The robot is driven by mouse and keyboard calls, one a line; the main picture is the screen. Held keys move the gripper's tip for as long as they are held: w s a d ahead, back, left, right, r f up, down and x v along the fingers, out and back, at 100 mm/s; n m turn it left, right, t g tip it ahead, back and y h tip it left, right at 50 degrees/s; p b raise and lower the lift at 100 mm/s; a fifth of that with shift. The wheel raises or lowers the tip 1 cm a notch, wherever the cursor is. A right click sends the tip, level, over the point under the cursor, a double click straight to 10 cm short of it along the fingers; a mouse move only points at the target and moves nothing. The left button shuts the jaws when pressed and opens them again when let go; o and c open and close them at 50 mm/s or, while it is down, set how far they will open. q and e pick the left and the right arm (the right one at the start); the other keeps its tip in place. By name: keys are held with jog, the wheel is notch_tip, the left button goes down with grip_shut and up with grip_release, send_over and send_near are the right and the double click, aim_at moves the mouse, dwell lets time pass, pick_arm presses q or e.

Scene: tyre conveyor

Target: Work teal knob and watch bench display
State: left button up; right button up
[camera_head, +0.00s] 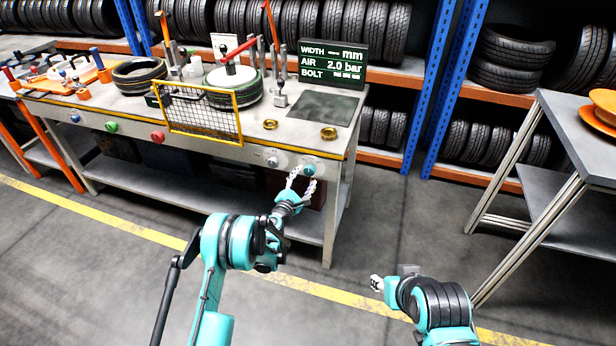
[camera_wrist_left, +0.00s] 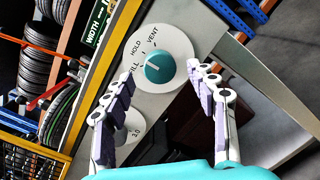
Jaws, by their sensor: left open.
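The teal knob (camera_head: 309,169) is on the bench's front panel at the right. In the left wrist view the teal knob (camera_wrist_left: 159,67) sits on a white dial (camera_wrist_left: 177,45) marked FILL, HOLD and VENT; a small white mark shows on its face. My left gripper (camera_head: 303,184) is open just in front of the knob. Its fingers (camera_wrist_left: 166,78) are spread to either side of the knob, apart from it. The bench display (camera_head: 334,65) reads WIDTH -- mm, AIR 2.0 bar, and BOLT with small blocks. My right gripper (camera_head: 377,283) is low over the floor; its jaws are unclear.
A second dial (camera_head: 272,161) is left of the teal knob. Red (camera_head: 157,136) and green (camera_head: 111,127) buttons are farther left. A yellow mesh guard (camera_head: 200,115) stands before a tyre (camera_head: 236,87). A grey table (camera_head: 575,130) is at the right. The floor between is clear.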

aim_at(309, 173)
pick_arm(q)
jog(key=shift+b+x, duration=0.35)
jog(key=shift+x, duration=1.35)
jog(key=c, duration=1.1)
jog(key=shift+c, duration=0.2)
jog(key=shift+m, duration=0.4)
jog(key=m, duration=0.3)
jog(key=shift+d, duration=0.1)
jog(key=shift+s+m+g+y, duration=0.1)
jog(key=shift+m+g+y, duration=0.2)
jog(key=shift+m, duration=2.1)
